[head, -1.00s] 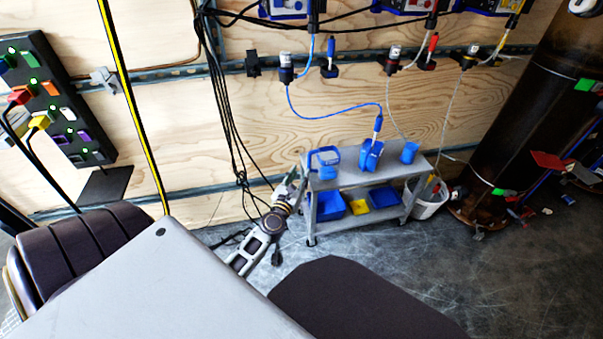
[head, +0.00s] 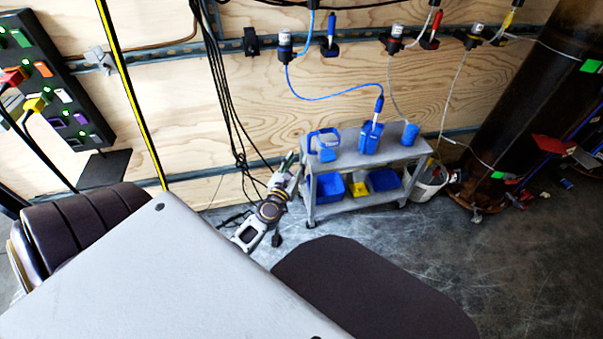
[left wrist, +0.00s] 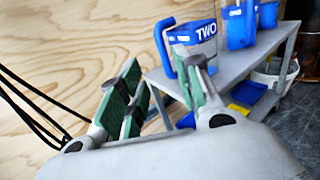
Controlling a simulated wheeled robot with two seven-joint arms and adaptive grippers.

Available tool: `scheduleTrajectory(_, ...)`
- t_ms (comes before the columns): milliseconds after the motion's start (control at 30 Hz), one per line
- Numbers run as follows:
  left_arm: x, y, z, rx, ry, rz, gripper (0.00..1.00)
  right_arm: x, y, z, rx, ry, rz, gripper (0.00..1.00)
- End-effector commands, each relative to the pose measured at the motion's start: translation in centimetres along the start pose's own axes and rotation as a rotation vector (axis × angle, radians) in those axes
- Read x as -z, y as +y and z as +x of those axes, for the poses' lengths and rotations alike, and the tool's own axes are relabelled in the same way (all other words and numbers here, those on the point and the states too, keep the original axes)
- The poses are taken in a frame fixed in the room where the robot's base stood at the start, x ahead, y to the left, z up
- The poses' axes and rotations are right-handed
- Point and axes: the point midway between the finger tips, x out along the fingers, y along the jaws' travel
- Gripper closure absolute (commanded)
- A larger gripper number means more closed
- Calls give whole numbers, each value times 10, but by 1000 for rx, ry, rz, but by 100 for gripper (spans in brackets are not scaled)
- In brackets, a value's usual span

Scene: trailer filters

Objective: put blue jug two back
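The blue jug marked TWO (left wrist: 201,32) stands upright on the cart's top shelf, with its handle on its left side. It also shows at the left end of the shelf in the head view (head: 326,154). My left gripper (left wrist: 155,88) has green-padded fingers spread apart with nothing between them. The jug is beyond the fingers, and the right finger covers part of its lower side. In the head view my left gripper (head: 288,164) is just left of the cart (head: 345,160). My right gripper is out of view.
A blue container (head: 370,139) with a blue-tubed wand and a blue cup (head: 410,134) share the top shelf. Blue bins (head: 330,189) and a yellow one (head: 359,190) sit below. A white bucket (head: 428,182) stands right of the cart. Black cables (head: 228,100) hang behind my left gripper.

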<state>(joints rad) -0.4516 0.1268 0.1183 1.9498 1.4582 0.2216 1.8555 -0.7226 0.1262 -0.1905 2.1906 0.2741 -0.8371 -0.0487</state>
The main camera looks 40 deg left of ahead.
Motion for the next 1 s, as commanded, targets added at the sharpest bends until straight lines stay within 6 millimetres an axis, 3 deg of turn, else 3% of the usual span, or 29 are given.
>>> scheduleTrajectory(233, 0, -4, -1, 14, 1, 30, 66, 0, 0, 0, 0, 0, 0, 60)
scheduleTrajectory(367, 2, -18, -6, 59, 5, 121, 66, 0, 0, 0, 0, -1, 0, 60)
scheduleTrajectory(667, 15, -80, -33, 276, -6, 574, 66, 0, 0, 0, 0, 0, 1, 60)
scheduleTrajectory(1000, 44, -146, -81, 561, -91, 1156, 66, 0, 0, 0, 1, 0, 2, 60)
